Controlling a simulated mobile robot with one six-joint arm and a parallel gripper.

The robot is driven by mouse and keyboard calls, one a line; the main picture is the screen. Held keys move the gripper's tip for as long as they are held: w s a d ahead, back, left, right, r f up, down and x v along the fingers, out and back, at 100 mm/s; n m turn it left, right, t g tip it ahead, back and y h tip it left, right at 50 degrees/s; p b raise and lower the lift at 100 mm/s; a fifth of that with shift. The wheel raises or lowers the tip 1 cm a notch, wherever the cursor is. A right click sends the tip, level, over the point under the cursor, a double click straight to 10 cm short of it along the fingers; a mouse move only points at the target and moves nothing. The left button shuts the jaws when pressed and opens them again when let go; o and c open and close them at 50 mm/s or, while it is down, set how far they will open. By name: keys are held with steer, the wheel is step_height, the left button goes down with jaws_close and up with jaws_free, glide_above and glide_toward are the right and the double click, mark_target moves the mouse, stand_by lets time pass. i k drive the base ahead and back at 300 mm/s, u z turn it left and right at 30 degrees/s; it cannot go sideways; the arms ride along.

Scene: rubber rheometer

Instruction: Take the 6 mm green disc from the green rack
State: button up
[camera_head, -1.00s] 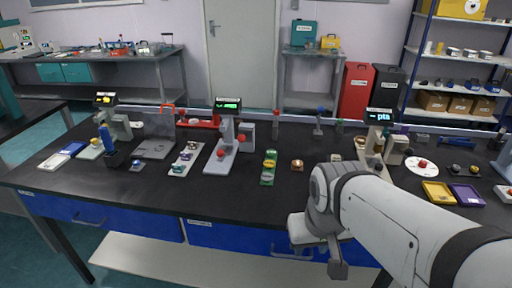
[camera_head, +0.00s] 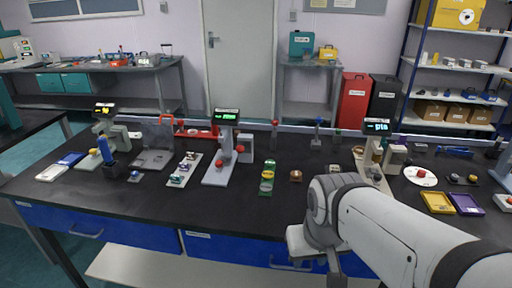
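A narrow green rack (camera_head: 265,193) stands on the black bench, a little right of the middle of the picture. It carries a few discs in a row, with yellow and green tones; the discs (camera_head: 267,175) are too small to tell their sizes. My arm comes in from the lower right, and its wrist is at the bench's front edge, right of and nearer than the rack. My gripper is hidden or too unclear below the wrist to make out its fingers. Nothing of mine touches the rack.
A small brown round piece (camera_head: 296,176) sits just right of the rack. A tester with a green display (camera_head: 226,115) stands to its left, beside a grey rack (camera_head: 184,170). Another tester (camera_head: 378,125) stands behind my arm. Yellow (camera_head: 437,202) and purple (camera_head: 467,204) trays lie right.

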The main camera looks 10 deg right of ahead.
mark_target(270, 162)
steer(key=k, duration=1)
steer(key=u, duration=0.6)
steer(key=i, duration=1.65)
steer(key=z, duration=0.75)
steer(key=i, duration=0.45)
steer(key=u, duration=0.2)
